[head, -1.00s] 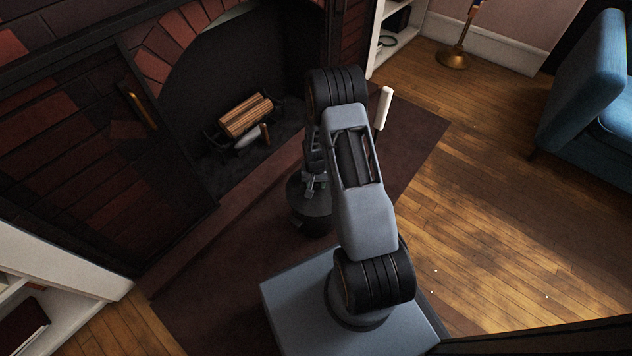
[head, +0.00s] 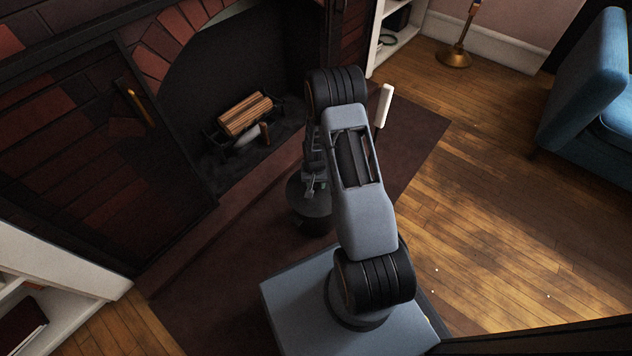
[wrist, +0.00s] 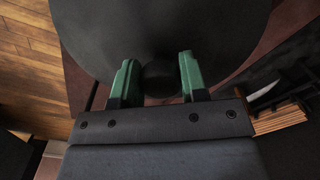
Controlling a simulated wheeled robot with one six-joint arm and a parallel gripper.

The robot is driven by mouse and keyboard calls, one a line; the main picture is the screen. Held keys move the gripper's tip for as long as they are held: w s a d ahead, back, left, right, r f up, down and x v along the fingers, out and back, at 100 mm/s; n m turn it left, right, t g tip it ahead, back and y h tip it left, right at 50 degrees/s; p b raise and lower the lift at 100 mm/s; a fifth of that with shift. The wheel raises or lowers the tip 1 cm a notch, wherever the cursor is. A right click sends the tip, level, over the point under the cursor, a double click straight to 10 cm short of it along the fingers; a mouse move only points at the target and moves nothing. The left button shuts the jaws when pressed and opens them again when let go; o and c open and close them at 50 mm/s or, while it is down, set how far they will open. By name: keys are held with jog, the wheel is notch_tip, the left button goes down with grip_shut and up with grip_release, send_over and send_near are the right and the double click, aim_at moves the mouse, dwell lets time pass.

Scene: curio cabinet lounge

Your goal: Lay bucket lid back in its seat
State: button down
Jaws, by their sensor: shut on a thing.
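The bucket lid (wrist: 160,28) is a dark grey disc with a round black knob (wrist: 160,80) at its middle. In the wrist view, the two green fingers of my gripper (wrist: 160,72) are shut on the knob, one on each side. In the head view, my gripper (head: 314,186) is over the dark bucket (head: 312,228), which stands on the hearth rug. The lid (head: 299,195) shows at the bucket's top, partly hidden by my arm. I cannot tell whether it rests fully in its seat.
The fireplace with logs (head: 245,115) is behind and left of the bucket. A white-handled tool (head: 384,105) stands right of my arm. A blue armchair (head: 590,100) is at the far right. The wooden floor (head: 490,220) to the right is clear.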

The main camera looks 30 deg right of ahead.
jog(key=shift+f+b, duration=0.35)
jog(key=shift+f, duration=0.2)
jog(key=c, duration=0.6)
grip_release()
notch_tip(320, 180, up, 14)
jog(key=p, duration=0.5)
jog(key=shift+s+p, duration=0.1)
jog(key=shift+p, duration=0.3)
